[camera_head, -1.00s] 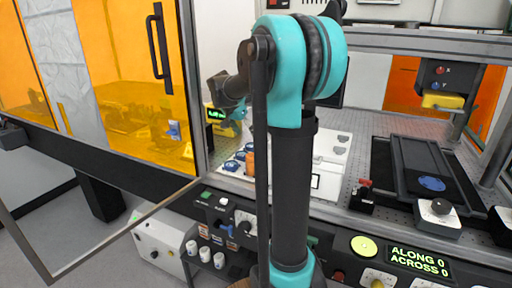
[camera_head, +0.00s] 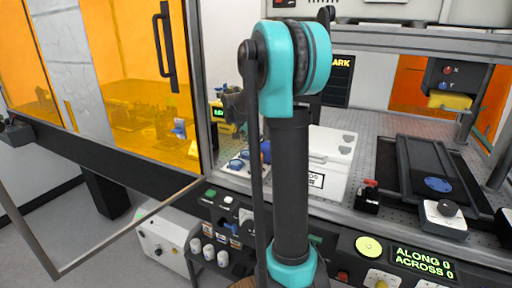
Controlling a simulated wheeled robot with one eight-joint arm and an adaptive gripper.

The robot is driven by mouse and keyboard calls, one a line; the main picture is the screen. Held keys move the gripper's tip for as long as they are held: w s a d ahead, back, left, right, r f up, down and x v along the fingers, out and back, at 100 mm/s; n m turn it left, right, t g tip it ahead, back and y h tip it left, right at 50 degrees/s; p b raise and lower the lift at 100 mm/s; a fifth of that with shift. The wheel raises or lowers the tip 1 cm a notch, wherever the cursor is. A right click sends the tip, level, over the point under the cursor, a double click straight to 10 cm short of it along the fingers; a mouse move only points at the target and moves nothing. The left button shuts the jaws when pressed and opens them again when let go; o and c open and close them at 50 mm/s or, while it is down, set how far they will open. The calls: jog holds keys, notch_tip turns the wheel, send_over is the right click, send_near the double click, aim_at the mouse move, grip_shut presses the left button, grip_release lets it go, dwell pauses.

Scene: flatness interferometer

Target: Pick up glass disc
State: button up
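I cannot make out a glass disc for certain in the head view. A white case (camera_head: 331,160) with a dark-framed label stands on the perforated bench, partly behind my arm. A white plate with blue round pieces (camera_head: 238,163) lies to the left of my arm, partly covered by it.
An orange-tinted door (camera_head: 130,75) with a black handle stands at the left. A yellow-tipped head (camera_head: 450,100) hangs above the stage. A control panel with a display (camera_head: 423,262) runs along the front. Some perforated bench (camera_head: 365,130) is clear between case and stage.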

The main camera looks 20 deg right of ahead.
jog(key=c, duration=0.9)
jog(key=shift+c, duration=0.2)
